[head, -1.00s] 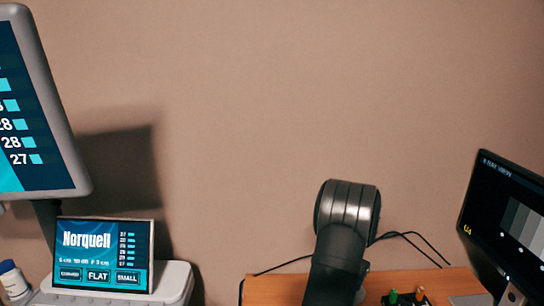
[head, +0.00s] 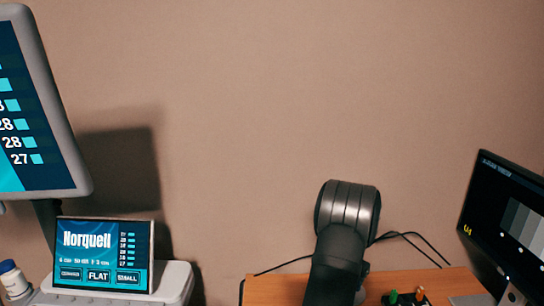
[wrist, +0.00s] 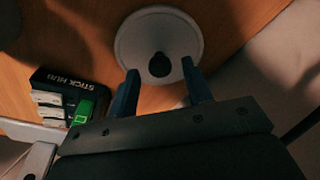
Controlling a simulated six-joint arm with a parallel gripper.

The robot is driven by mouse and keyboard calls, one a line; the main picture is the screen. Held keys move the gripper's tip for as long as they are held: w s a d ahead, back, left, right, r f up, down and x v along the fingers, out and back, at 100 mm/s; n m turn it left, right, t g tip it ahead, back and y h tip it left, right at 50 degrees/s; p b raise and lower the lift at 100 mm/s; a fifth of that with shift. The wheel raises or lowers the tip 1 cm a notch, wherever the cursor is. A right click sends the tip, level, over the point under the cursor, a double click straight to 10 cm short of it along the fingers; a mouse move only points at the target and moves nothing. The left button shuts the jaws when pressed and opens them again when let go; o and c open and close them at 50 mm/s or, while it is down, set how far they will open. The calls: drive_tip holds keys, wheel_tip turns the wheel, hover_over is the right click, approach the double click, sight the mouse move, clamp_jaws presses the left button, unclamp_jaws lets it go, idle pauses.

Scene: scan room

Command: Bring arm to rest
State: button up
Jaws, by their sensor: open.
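My gripper (wrist: 160,70) shows in the wrist view with its two dark blue fingers apart and nothing held between them. The knob appears between the fingertips in the picture; I cannot tell the height gap. In the head view my dark arm rises over the desk (head: 275,288), and its gripper is out of sight there.
A black stick hub (wrist: 62,84) holds a green stick (wrist: 84,112) and white sticks, left of my gripper. The head view shows a monitor (head: 515,215) at right, a large screen (head: 35,110) and a small Norquell screen (head: 100,255) at left. Black cables (head: 410,236) run behind my arm.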

wheel_tip(320, 180, down, 2)
drive_tip(key=shift+f, duration=0.1)
drive_tip(key=r, duration=0.5)
drive_tip(key=shift+s+d+r, duration=0.1)
drive_tip(key=shift+d, duration=0.25)
drive_tip(key=s+d+r, duration=0.7)
drive_tip(key=s, duration=0.3)
drive_tip(key=s+r+m, duration=0.2)
drive_tip(key=s+r, duration=0.2)
drive_tip(key=s, duration=0.7)
drive_tip(key=s+r+m, duration=0.3)
drive_tip(key=s, duration=0.7)
drive_tip(key=w+a+f, duration=0.3)
drive_tip(key=w+f, duration=0.3)
drive_tip(key=w, duration=0.2)
drive_tip(key=shift+w+a+g, duration=0.2)
drive_tip(key=shift+a+g, duration=0.05)
drive_tip(key=shift+g, duration=0.05)
